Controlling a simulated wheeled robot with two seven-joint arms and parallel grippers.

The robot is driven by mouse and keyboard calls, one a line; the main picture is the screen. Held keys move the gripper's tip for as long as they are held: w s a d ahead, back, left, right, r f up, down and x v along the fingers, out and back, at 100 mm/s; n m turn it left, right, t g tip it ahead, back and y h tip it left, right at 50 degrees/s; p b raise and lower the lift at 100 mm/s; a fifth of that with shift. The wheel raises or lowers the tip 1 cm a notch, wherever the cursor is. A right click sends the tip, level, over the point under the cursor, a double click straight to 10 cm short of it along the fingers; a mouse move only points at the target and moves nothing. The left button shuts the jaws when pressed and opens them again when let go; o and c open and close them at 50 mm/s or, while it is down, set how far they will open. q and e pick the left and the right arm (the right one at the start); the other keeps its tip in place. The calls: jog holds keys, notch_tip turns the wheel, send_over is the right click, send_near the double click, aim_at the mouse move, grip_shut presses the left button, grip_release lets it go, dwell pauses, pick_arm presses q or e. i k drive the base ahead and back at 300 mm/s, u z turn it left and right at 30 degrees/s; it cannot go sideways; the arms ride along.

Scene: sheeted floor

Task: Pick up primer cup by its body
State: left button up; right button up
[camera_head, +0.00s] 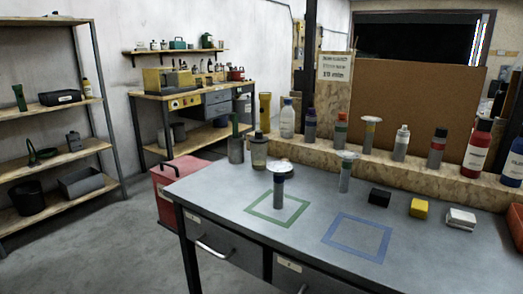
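No label readable here marks which item is the primer cup. A grey cylinder with a wide whitish top (279,190) stands upright within the green square outline (250,211) on the grey table. A similar slim grey container with a green band and wide top (345,175) stands upright behind and right of it. A grey cup with a green upright piece in it (236,152) and a brownish jar with a dark top (259,153) stand at the table's back left. Neither of my grippers is in view.
The blue square outline (331,240) is empty. Several bottles line the wooden ledge (385,150) behind. A red box (170,185) stands on the floor left of the table.

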aim_at(259, 152)
jog(key=u, duration=1.8)
jog(key=i, duration=2.25)
jog(key=z, duration=2)
